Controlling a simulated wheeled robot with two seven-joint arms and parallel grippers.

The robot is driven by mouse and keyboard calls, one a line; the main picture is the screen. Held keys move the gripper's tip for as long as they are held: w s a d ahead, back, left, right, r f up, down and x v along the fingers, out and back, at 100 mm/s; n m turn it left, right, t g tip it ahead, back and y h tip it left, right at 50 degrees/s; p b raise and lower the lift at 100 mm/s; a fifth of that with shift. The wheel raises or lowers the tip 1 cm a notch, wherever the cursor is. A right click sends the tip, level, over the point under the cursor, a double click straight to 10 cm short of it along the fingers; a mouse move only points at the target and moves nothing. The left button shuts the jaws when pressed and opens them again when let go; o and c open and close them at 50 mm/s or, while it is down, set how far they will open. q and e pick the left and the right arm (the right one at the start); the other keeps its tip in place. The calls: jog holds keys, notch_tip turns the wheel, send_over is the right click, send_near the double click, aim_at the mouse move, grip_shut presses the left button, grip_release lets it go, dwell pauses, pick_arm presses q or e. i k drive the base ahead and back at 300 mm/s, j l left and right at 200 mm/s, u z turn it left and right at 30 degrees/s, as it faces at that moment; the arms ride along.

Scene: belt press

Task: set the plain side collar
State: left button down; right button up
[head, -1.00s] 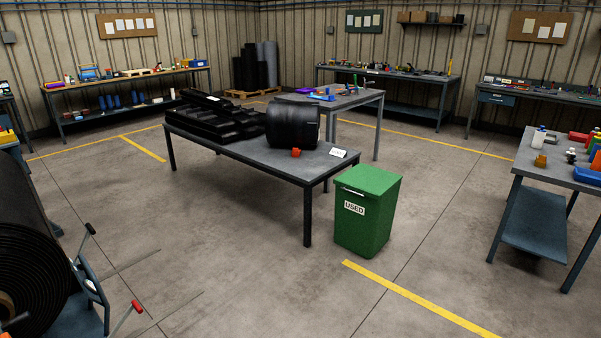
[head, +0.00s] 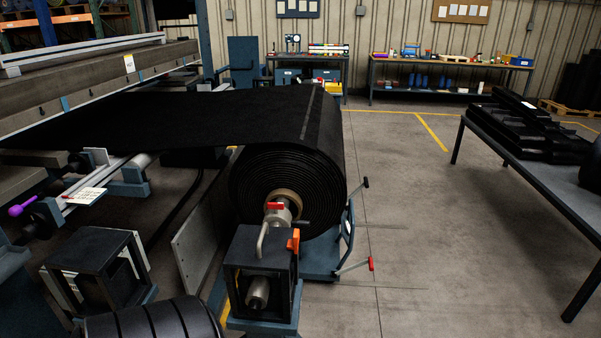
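A large roll of black belt (head: 290,165) sits on a shaft at the centre of the head view, its free end running left into the press. A tan core ring (head: 286,196) shows at the roll's near end. A metal collar-like part (head: 280,214) with a red piece (head: 275,206) sits on the shaft beside the core. I cannot tell whether it is the plain side collar or whether it is locked. The near shaft end (head: 257,293) shows in a dark stand (head: 262,262) with an orange piece (head: 293,241). Neither of my grippers is in view.
The press (head: 100,75) fills the left side. A lever with a red grip (head: 370,264) juts out right of the roll. A dark table (head: 535,170) with black parts stands at the right. A black ribbed cylinder (head: 150,322) lies at the bottom. The floor between roll and table is clear.

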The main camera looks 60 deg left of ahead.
aim_at(284, 217)
jog(key=u, duration=1.9)
